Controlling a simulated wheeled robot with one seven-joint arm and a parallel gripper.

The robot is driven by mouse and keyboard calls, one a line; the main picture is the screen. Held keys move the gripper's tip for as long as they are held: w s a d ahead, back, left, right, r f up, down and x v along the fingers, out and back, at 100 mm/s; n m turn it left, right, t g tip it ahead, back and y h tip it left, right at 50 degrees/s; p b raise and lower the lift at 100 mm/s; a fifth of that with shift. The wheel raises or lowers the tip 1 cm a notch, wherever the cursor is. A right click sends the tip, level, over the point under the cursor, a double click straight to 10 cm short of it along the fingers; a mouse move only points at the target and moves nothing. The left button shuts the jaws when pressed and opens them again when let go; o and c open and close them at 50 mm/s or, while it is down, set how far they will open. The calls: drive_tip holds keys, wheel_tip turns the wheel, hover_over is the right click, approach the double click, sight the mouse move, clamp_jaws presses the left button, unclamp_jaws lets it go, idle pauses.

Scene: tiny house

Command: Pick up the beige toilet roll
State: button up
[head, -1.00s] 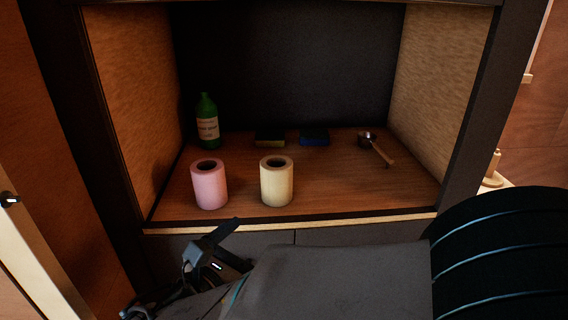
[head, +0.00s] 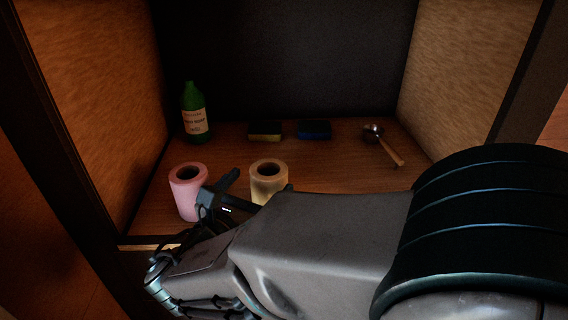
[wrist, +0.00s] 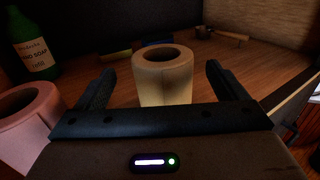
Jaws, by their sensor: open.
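The beige toilet roll (head: 268,178) stands upright on the wooden cabinet floor. In the wrist view the beige roll (wrist: 163,78) is centred ahead, between the lines of my two fingers. My gripper (head: 232,190) is open and empty, in front of the roll. In the wrist view my gripper (wrist: 155,80) has its fingers spread to either side of the roll. I cannot tell whether the fingertips reach past its near side. My arm hides the lower part of the roll in the head view.
A pink toilet roll (head: 187,192) stands close to the left of my gripper. A green soap bottle (head: 194,112) is at the back left. A yellow-edged sponge (head: 265,131), a blue sponge (head: 314,130) and a wooden-handled scoop (head: 383,145) lie behind. Cabinet walls enclose both sides.

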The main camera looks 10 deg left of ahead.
sight(274, 167)
drive_tip(key=shift+x, duration=3.05)
drive_tip(key=shift+s+d, duration=0.1)
drive_tip(key=shift+d, duration=0.05)
drive_tip(key=c, duration=1.1)
